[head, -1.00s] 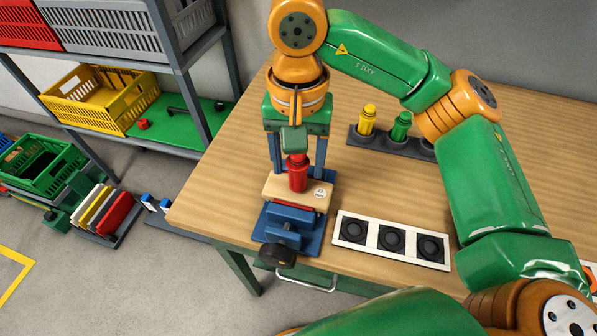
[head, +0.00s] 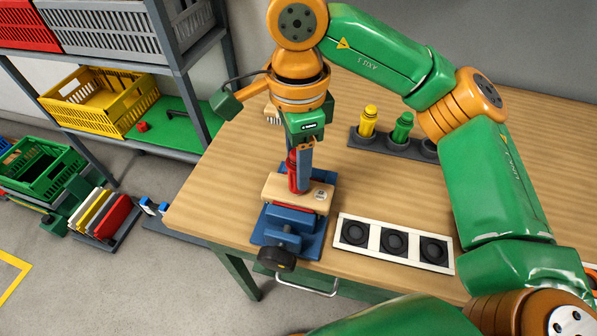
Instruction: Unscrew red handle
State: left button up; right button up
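The red handle (head: 293,172) stands upright on a light wooden block (head: 275,187). The block sits in a blue vise (head: 288,224) with a black round knob, near the table's front left edge. My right gripper (head: 303,180) points down over the red handle. One blue-grey finger stands in front of the handle's right side and covers part of it. The other finger is hidden, so I cannot tell whether the fingers touch the handle. My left gripper is not in view.
A dark holder with a yellow handle (head: 368,122) and a green handle (head: 401,128) stands farther back on the wooden table. A white panel with black round sockets (head: 372,238) lies right of the vise. Shelves with crates (head: 95,98) are at the left.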

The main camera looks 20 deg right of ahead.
grip_shut()
jog(key=shift+r+n+p, duration=0.1)
jog(key=shift+n+p, duration=0.2)
jog(key=shift+n, duration=0.8)
jog(key=n, duration=0.6)
jog(key=shift+p, duration=0.4)
jog(key=n, duration=0.8)
jog(key=shift+o, duration=1.8)
grip_release()
jog(key=shift+r, duration=0.1)
